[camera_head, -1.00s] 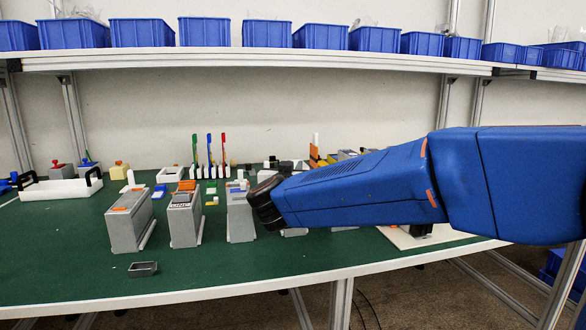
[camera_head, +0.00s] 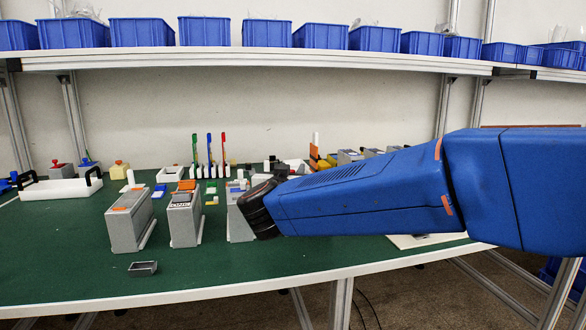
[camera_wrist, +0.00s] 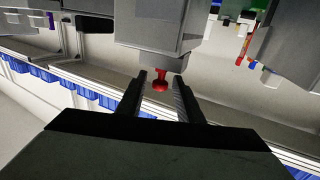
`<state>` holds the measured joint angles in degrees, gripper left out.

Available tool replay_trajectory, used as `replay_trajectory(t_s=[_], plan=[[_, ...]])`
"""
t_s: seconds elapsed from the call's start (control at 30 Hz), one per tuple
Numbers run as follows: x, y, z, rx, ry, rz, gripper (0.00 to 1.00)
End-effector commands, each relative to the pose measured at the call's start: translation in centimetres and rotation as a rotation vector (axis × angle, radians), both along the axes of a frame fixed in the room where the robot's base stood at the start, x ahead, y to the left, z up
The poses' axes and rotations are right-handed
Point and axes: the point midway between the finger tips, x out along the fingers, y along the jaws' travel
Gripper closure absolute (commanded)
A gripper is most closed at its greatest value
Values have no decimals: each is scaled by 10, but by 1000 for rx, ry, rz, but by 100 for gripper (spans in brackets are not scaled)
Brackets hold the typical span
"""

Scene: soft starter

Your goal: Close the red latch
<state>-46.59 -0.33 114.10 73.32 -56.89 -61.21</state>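The red latch (camera_wrist: 160,84) shows in the wrist view as a small red knob on a short stem, at the edge of a large grey housing (camera_wrist: 158,32). My gripper (camera_wrist: 160,77) is open, with one dark finger on each side of the red knob. A gap shows between the knob and each finger, so the fingers do not appear to grip it. In the head view my blue arm and its dark wrist hide the gripper and the latch.
Two grey units (camera_head: 128,222) and (camera_head: 185,218) stand upright left of my wrist, and a third (camera_head: 238,225) is partly behind it. Blue bins (camera_head: 205,32) line the shelf above. The green table's (camera_head: 60,255) front left is clear.

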Motion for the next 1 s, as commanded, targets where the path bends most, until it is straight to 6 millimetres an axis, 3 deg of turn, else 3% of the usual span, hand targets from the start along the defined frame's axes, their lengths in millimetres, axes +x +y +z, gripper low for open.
replay_trajectory(t_s=[0.2,0.6,0.8,1.0], plan=[[-45,6,1,0,-1,4,67],[-113,14,0,0,-1,3,67],[-132,17,0,1,-1,2,67],[-139,17,0,0,-1,0,67]])
